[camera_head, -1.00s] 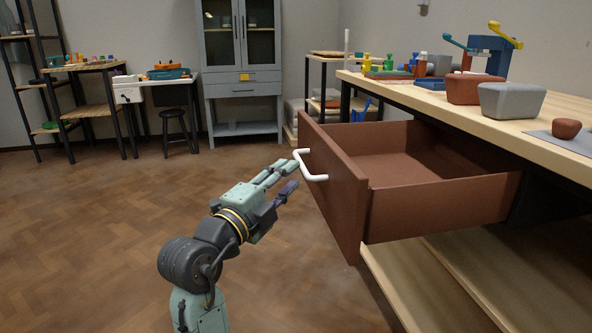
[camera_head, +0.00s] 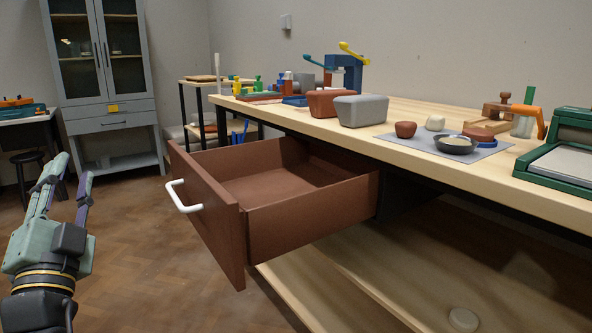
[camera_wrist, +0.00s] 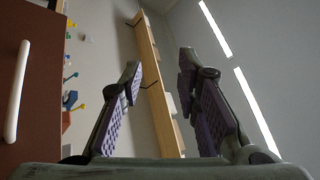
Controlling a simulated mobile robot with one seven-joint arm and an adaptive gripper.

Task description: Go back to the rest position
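My gripper (camera_head: 66,188) is at the left edge of the head view, left of the drawer and apart from its handle. Its fingers point up and are spread with nothing between them. In the wrist view my gripper (camera_wrist: 160,95) also shows two purple-padded fingers wide apart and empty. The brown drawer (camera_head: 215,215) is pulled well out of the workbench and its visible inside is empty. Its white handle (camera_head: 183,197) is on the front panel. In the wrist view the handle (camera_wrist: 16,92) shows at the far left, clear of the fingers.
The wooden bench top (camera_head: 480,190) holds a brown block (camera_head: 328,103), a grey block (camera_head: 361,110), a dark bowl (camera_head: 455,145) and a green-framed item (camera_head: 560,160). A lower shelf (camera_head: 340,290) lies beneath. A grey cabinet (camera_head: 108,85) stands behind. The floor (camera_head: 145,240) left of the drawer is clear.

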